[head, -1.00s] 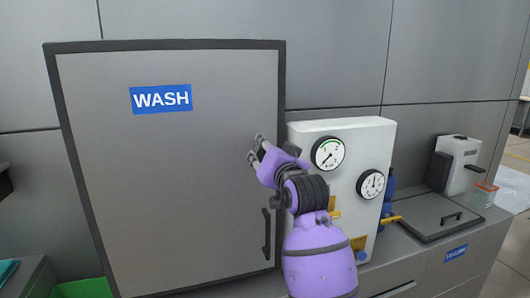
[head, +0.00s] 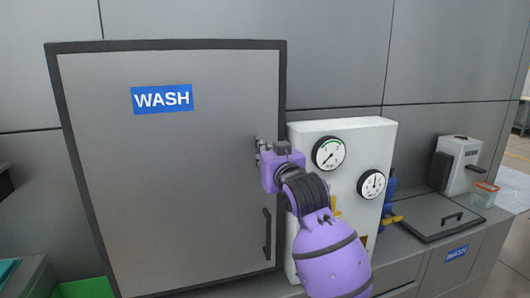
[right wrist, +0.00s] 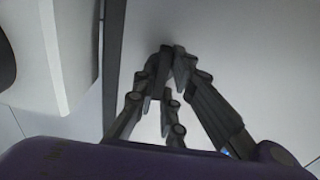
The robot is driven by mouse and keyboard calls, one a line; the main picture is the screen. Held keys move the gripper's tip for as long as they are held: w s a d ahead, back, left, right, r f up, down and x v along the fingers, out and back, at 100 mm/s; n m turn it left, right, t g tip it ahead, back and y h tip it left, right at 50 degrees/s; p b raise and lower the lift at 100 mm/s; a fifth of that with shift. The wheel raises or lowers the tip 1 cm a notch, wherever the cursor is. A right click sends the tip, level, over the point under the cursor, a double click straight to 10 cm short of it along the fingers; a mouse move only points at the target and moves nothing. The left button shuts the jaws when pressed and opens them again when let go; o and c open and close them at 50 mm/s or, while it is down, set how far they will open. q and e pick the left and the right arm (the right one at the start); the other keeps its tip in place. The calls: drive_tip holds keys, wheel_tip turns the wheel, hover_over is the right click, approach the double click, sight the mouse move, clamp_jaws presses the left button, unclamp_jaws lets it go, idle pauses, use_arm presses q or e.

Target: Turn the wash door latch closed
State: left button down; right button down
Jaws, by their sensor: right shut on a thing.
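The grey wash door (head: 170,190), with a dark frame and a blue WASH label (head: 161,98), sits flush in its frame in the head view. My right gripper (head: 258,147) is at the door's right edge, above the dark vertical handle (head: 267,234). In the right wrist view its fingers (right wrist: 170,55) come together on a small dark piece against the door face, which I take to be the latch. The fingers cover most of the latch, so its angle is hard to tell. My left gripper is not in view.
A white box with two gauges (head: 330,200) stands just right of the door, close to my right arm. Further right are a counter with a dark lid (head: 435,219) and a grey machine (head: 460,163). A green surface (head: 84,288) shows at lower left.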

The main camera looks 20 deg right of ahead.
drive_tip(key=c, duration=1.8)
unclamp_jaws()
drive_tip(key=shift+s, duration=0.1)
drive_tip(key=s, duration=1.2)
drive_tip(key=shift+d, duration=0.2)
drive_tip(key=shift+w, duration=0.1)
